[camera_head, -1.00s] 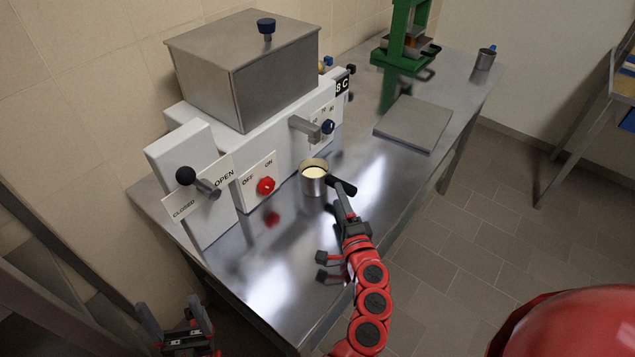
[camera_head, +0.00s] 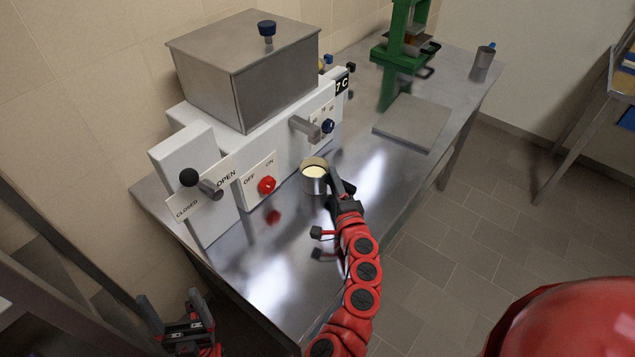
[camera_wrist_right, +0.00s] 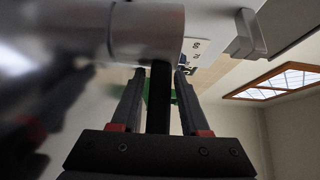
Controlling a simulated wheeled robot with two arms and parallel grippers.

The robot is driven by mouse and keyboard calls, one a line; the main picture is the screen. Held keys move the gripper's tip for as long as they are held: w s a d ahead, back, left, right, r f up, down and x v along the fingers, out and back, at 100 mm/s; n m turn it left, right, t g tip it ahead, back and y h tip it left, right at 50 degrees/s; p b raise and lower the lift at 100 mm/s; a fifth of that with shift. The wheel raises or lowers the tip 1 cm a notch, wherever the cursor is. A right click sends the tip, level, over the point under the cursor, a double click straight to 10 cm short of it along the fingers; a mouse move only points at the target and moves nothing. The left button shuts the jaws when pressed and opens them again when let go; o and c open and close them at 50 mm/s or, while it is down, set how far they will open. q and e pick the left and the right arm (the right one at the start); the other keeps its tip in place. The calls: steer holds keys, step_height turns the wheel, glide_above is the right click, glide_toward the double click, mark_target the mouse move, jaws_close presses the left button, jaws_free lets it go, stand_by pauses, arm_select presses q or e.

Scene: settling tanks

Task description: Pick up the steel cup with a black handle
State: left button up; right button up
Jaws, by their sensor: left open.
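The steel cup (camera_head: 313,184) with pale liquid in it stands upright on the steel table, below the machine's spout. Its black handle (camera_wrist_right: 158,100) points toward the wrist camera in the right wrist view, where the cup's steel side (camera_wrist_right: 148,32) shows at the top. My right gripper (camera_head: 337,183) is at the handle; in the wrist view its two fingers (camera_wrist_right: 158,78) lie on either side of the handle with visible gaps, so it is open around it. My left gripper (camera_head: 172,308) is open and empty, low at the left, off the table.
The white machine (camera_head: 290,150) with a steel tank (camera_head: 250,80), a red knob (camera_head: 267,185) and a black-knobbed lever (camera_head: 190,178) stands behind the cup. A flat grey plate (camera_head: 411,122), a green press (camera_head: 400,50) and another steel cup (camera_head: 482,66) with blue on it are farther right.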

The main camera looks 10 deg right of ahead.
jaws_close()
stand_by(1.1)
